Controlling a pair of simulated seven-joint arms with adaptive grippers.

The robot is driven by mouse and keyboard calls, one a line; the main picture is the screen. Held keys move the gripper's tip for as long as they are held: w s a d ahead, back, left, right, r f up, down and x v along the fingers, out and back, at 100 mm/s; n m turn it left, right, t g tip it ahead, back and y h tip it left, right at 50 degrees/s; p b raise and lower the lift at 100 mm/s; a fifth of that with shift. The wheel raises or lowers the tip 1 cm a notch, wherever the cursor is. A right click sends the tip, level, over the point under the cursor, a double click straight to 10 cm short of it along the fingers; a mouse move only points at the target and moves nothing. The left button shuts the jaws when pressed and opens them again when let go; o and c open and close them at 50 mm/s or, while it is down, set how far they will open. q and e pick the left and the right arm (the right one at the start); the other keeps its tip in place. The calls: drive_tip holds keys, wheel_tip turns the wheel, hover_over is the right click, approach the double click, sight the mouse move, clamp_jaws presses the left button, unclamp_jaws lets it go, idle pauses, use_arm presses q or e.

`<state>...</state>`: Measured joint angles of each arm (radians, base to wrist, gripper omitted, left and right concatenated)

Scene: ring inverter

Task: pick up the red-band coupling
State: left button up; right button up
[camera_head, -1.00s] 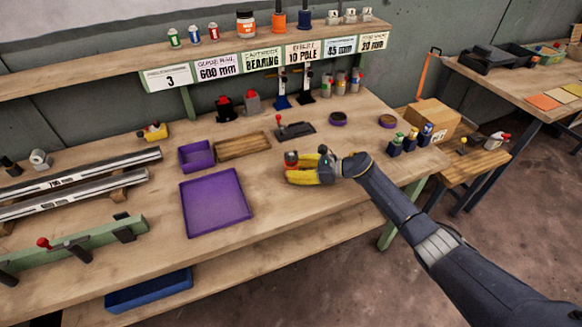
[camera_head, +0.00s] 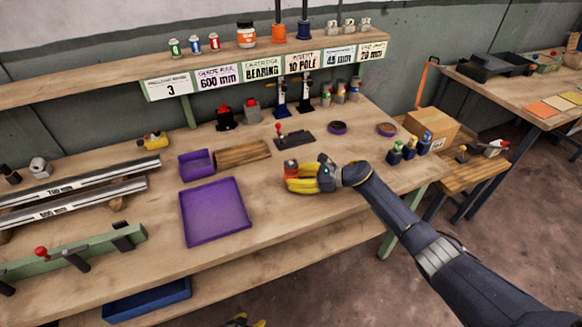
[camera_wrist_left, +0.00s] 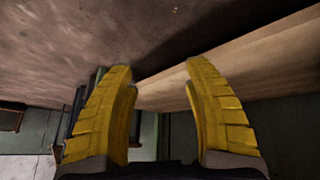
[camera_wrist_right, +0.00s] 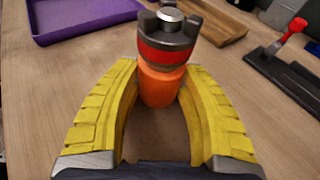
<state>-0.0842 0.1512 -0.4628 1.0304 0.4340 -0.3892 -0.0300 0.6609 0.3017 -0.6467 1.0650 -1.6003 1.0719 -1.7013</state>
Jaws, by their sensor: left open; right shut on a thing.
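The red-band coupling (camera_wrist_right: 167,52) stands upright in the right wrist view, with a dark notched top, a red band and an orange lower part. My right gripper (camera_wrist_right: 160,82) is shut on it, with a yellow finger on each side of the orange part. In the head view the coupling (camera_head: 291,167) shows small at the tips of my right gripper (camera_head: 297,180), over the middle of the bench. I cannot tell if its base touches the bench. My left gripper (camera_wrist_left: 160,75) is open and empty, below the bench top; a yellow bit shows at the head view's bottom edge.
A large purple tray (camera_head: 214,207) lies left of the right gripper, with a small purple bin (camera_head: 196,164) and a wooden tray (camera_head: 242,153) behind it. A dark red-knobbed fixture (camera_head: 294,138) stands behind the gripper. Coloured bottles (camera_head: 409,149) stand to the right. The bench front is clear.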

use_arm(q)
drive_tip(key=w+d+r+m+t+h, duration=0.1)
drive_tip(key=w+d+r+h, duration=0.1)
drive_tip(key=w+d+r, duration=0.6)
drive_tip(key=w+d+r+m+h, duration=0.1)
drive_tip(key=w+d+r+h, duration=0.2)
drive_tip(key=w+d+r, duration=0.5)
drive_tip(key=s+d+r+m+g+h, duration=0.15)
drive_tip(key=d+r, duration=0.35)
drive_tip(key=r, duration=0.5)
drive_tip(key=s+d+r+m+h, duration=0.25)
drive_tip(key=d+r, duration=0.25)
drive_tip(key=r, duration=0.6)
wheel_tip(320, 180, up, 11)
drive_tip(key=w+a+m, duration=0.2)
drive_tip(key=m, duration=0.5)
drive_tip(key=n+t+y, duration=0.1)
drive_tip(key=n+t, duration=0.2)
drive_tip(key=n, duration=0.4)
approach(289, 166)
drive_tip(key=x, duration=0.5)
drive_tip(key=shift+w+r, duration=0.2)
drive_tip(key=shift+r, duration=0.15)
drive_tip(key=shift+f+x, duration=0.15)
drive_tip(key=shift+x, duration=1.4)
drive_tip(key=shift+f+x, duration=0.2)
drive_tip(key=shift+x, duration=1.3)
drive_tip(key=shift+o, duration=0.2)
drive_tip(key=shift+s, duration=0.1)
